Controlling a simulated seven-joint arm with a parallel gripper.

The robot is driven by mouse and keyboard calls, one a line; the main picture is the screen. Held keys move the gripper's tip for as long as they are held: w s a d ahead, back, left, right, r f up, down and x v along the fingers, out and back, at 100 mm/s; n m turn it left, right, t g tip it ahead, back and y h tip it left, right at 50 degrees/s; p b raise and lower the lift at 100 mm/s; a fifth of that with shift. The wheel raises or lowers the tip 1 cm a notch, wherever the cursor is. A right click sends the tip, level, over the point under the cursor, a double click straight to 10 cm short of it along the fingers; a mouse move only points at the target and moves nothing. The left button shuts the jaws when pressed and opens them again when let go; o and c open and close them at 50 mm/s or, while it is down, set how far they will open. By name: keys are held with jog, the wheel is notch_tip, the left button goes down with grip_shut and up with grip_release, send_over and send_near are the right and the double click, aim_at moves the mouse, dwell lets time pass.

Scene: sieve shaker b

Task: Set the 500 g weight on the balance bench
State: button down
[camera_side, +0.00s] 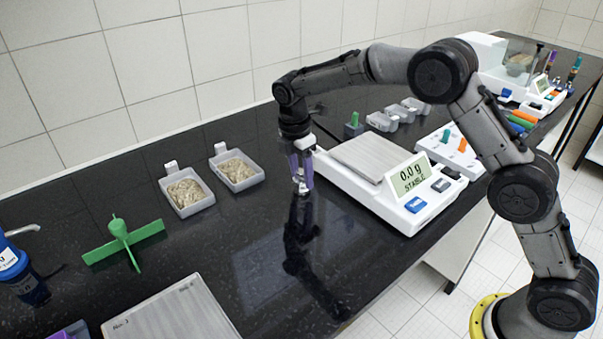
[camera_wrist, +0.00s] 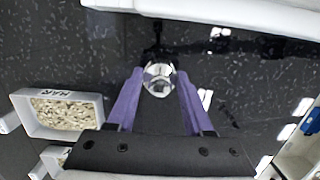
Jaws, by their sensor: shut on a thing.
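My gripper (camera_side: 301,178) has purple fingers, points down and is shut on a small shiny silver weight (camera_wrist: 159,79). The weight also shows at the fingertips in the side view (camera_side: 302,188), low over the black bench (camera_side: 255,225). I cannot tell whether it touches the bench, and I cannot read any marking on it. The white balance (camera_side: 345,188) stands on the bench just right of my gripper. Its steel pan (camera_side: 372,157) is bare, and its display (camera_side: 409,176) reads 0.0 g, STABLE.
Two trays of grain (camera_side: 186,190) (camera_side: 237,170) stand left of my gripper. A green finned piece (camera_side: 122,243), a blue bottle (camera_side: 22,275) and a grey plate (camera_side: 168,312) lie farther left. Small grey containers (camera_side: 381,121) and a white rack (camera_side: 452,150) are behind the balance. The bench in front of my gripper is clear.

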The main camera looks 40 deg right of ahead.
aim_at(297, 180)
dwell(0.3)
jog(key=shift+c, duration=1.5)
grip_release()
jog(key=shift+f, duration=0.2)
notch_tip(297, 180, up, 11)
jog(key=a, duration=0.1)
jog(key=s+d+r+m+t, duration=0.1)
jog(key=s+d+r+m, duration=0.3)
jog(key=s+r, duration=0.45)
jog(key=s+d+f+m+t, duration=0.2)
jog(key=s+m, duration=0.5)
jog(key=s, duration=0.7)
jog(key=s+d+f+m+t+y, duration=0.1)
jog(key=s+m, duration=0.6)
jog(key=s, duration=0.7)
notch_tip(297, 180, down, 2)
jog(key=shift+d+f+t, duration=0.2)
jog(key=shift+d+t, duration=0.3)
jog(key=shift+t, duration=0.3)
